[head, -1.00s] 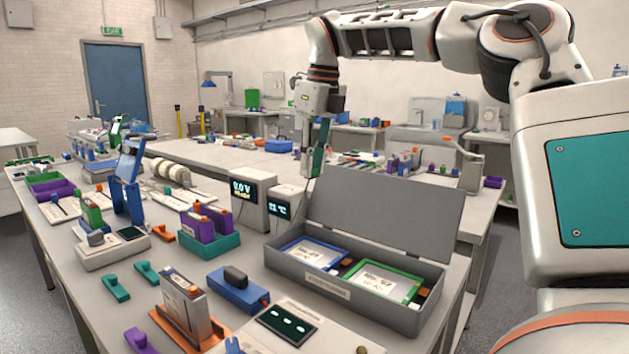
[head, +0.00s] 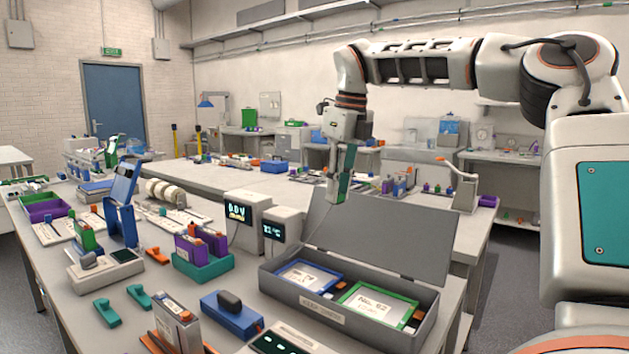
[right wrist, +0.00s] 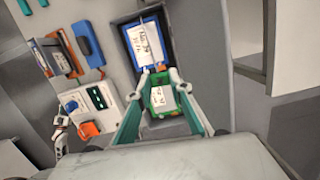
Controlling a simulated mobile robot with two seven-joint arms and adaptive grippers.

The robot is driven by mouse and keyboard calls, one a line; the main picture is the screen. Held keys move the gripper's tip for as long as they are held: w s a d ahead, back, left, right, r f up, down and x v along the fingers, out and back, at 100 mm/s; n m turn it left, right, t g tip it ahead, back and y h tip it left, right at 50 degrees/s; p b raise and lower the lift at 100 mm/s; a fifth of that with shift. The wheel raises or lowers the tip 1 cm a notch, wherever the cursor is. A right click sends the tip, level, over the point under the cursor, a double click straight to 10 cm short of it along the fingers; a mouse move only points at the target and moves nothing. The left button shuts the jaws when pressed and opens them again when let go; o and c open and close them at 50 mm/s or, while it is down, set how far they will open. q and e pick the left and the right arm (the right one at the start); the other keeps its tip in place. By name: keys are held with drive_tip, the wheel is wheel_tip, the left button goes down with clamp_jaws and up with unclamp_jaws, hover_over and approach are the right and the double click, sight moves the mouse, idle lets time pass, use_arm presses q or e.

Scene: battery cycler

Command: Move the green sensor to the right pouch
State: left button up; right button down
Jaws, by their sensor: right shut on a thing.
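My right gripper (head: 335,198) hangs fingers down by the left part of the grey case's (head: 350,325) raised lid, above its contents. Its fingertips are close together on a small thing, which I take to be the green sensor; its colour and shape are too small to make out. In the right wrist view the fingertips (right wrist: 160,74) show over the case. The right pouch (head: 376,304) has a green frame and white label and lies flat in the case; it shows between the fingers in the wrist view (right wrist: 164,98).
A blue-framed pouch (head: 308,275) lies left of the green one. The open lid (head: 385,235) stands along the case's back. Two display boxes (head: 240,220) stand left of the case. A blue block (head: 230,315) and a teal holder with purple cells (head: 203,265) crowd the bench.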

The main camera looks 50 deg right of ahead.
drive_tip(key=s+d+f, duration=0.2)
drive_tip(key=s+f, duration=0.3)
drive_tip(key=s, duration=0.3)
hover_over(376, 302)
wheel_tip(376, 302, down, 6)
drive_tip(key=shift+n, duration=0.4)
drive_tip(key=shift+s+f, duration=0.15)
drive_tip(key=shift+f, duration=1.4)
drive_tip(key=shift+s+f, duration=0.15)
drive_tip(key=shift+f, duration=1.35)
drive_tip(key=shift+f, duration=0.6)
drive_tip(key=c, duration=1.7)
unclamp_jaws()
drive_tip(key=r, duration=0.4)
drive_tip(key=s+r, duration=0.1)
drive_tip(key=r, duration=0.7)
drive_tip(key=shift+s, duration=0.4)
